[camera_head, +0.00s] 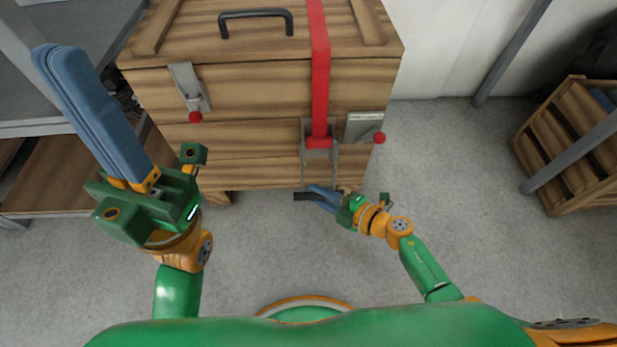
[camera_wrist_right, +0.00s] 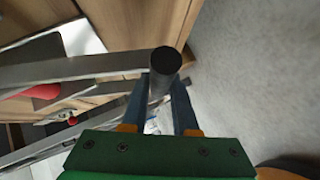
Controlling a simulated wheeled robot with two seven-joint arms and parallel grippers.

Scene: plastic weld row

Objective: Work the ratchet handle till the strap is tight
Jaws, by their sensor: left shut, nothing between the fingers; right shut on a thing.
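A red strap (camera_head: 320,70) runs over the lid and down the front of a wooden crate (camera_head: 260,85). It enters a grey metal ratchet (camera_head: 303,135) on the crate's front. The ratchet's handle ends in a black cross grip (camera_head: 302,196), low near the crate's bottom edge. My right gripper (camera_head: 318,194) is shut on this handle grip, which also shows between the fingers in the right wrist view (camera_wrist_right: 165,62). My left gripper (camera_head: 58,58) is shut and empty, raised at the left of the crate. How tight the strap is cannot be told.
The crate has a black lid handle (camera_head: 256,14) and metal latches with red knobs at left (camera_head: 190,85) and right (camera_head: 364,127). A shelf rack (camera_head: 60,165) stands at left, a slatted wooden crate (camera_head: 570,140) at right. The floor in front is clear.

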